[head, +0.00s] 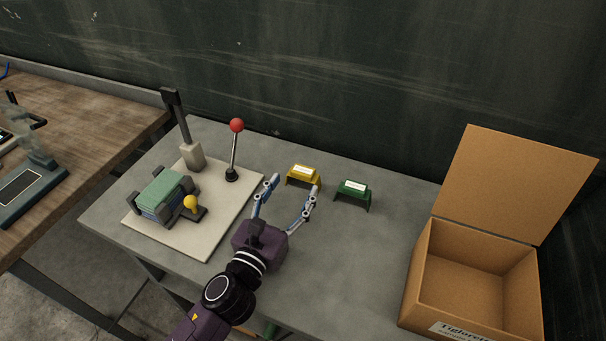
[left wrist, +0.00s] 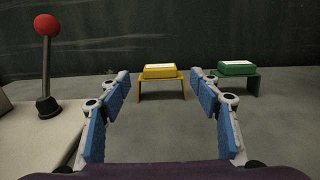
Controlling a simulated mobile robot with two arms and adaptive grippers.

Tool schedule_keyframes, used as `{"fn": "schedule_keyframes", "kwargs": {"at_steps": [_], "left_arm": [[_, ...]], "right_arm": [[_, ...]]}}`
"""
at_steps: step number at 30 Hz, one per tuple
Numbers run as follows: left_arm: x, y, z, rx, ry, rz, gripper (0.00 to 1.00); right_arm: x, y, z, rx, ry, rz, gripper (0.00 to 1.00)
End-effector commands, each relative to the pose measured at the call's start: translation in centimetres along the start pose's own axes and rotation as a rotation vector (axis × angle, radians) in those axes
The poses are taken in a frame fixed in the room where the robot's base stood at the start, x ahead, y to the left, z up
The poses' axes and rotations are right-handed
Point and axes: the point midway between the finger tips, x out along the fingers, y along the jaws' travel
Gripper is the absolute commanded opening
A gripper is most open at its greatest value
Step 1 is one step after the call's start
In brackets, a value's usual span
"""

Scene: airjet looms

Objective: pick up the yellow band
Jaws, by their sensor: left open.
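The yellow band (head: 303,169) shows as a small yellow block with a white label on top. It rests on a low yellow stand (head: 291,182) on the grey table. In the left wrist view the yellow band (left wrist: 160,71) lies straight ahead on its stand (left wrist: 162,84), seen between the fingers. My left gripper (head: 294,187) is open and empty, with its fingertips just short of the stand and one to each side. In the left wrist view the blue-padded fingers of my left gripper (left wrist: 165,85) are spread wide. My right gripper is not in view.
A green block (head: 354,186) on a green stand (head: 345,195) is close on the right. A red-knobbed lever (head: 234,150) and a clamp with a green-blue stack (head: 160,194) stand on a pale plate at left. An open cardboard box (head: 420,266) is at right.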

Motion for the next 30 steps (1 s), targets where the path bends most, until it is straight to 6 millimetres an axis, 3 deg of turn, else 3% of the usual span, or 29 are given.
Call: {"fn": "schedule_keyframes", "kwargs": {"at_steps": [9, 20, 30], "left_arm": [[4.9, 0.0, 0.2, -0.002, -0.001, 0.0, 0.58], [5.7, 0.0, 0.0, -0.001, 0.0, 0.0, 0.58], [5.7, 0.0, 0.1, -0.001, 0.0, 0.0, 0.2]], "right_arm": [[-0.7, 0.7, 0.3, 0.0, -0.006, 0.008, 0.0], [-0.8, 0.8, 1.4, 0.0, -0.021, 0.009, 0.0], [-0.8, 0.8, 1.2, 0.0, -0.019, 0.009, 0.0]]}}
